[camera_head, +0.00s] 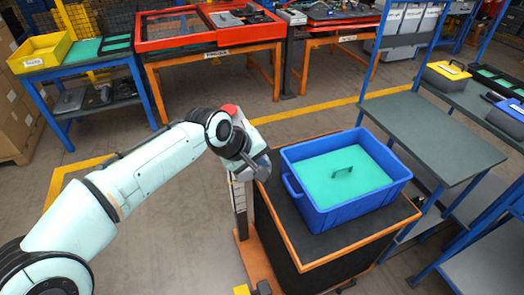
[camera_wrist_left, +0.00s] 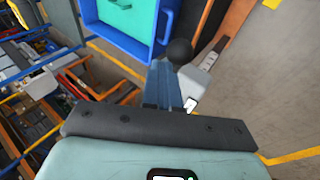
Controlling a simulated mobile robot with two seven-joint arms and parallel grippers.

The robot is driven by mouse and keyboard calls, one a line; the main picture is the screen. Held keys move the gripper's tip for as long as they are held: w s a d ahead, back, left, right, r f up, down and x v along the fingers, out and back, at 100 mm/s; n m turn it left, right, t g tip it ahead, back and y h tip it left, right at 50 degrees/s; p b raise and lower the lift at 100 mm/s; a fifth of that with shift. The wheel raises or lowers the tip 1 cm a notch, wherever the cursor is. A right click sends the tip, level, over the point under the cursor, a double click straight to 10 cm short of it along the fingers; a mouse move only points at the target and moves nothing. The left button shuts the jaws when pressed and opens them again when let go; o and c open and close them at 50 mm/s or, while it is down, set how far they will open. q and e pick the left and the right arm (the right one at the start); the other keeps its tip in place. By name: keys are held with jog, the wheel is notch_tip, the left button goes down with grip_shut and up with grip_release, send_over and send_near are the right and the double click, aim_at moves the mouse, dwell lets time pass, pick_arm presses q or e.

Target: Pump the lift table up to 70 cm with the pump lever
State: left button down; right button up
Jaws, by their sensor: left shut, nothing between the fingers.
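The lift table (camera_head: 318,258) has a dark top with an orange edge and stands right of my left arm. A blue tote (camera_head: 318,205) with a turquoise insert and a dark handle sits on it. A grey upright post (camera_head: 240,205) with markings stands at the table's left side; I cannot read them. My left gripper (camera_head: 259,170) is shut and empty, above the post and beside the tote. In the left wrist view a black ball knob (camera_wrist_left: 180,51), apparently the pump lever's end, shows just beyond the fingertips (camera_wrist_left: 164,66). I cannot tell whether they touch. My right gripper is not in view.
A blue-framed shelf (camera_head: 435,135) stands close on the right. Orange workbenches (camera_head: 215,60) and a blue bench (camera_head: 85,68) with a yellow bin (camera_head: 40,52) stand at the back. The floor (camera_head: 165,230) left of the lift table is free below my arm.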

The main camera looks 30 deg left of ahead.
pick_arm(q)
jog(key=shift+w+a+r+p, duration=0.2)
jog(key=shift+r+p, duration=0.25)
jog(key=shift+r, duration=0.15)
jog(key=shift+w+a+r+p, duration=0.15)
jog(key=shift+a+r+p, duration=0.05)
jog(key=shift+r+p, duration=0.45)
jog(key=shift+w+a+r+p, duration=0.2)
jog(key=shift+a+r+p, duration=0.05)
jog(key=shift+r+p, duration=0.4)
jog(key=shift+w+a+r+p, duration=0.15)
jog(key=shift+a+r+p, duration=0.05)
jog(key=shift+r+p, duration=0.45)
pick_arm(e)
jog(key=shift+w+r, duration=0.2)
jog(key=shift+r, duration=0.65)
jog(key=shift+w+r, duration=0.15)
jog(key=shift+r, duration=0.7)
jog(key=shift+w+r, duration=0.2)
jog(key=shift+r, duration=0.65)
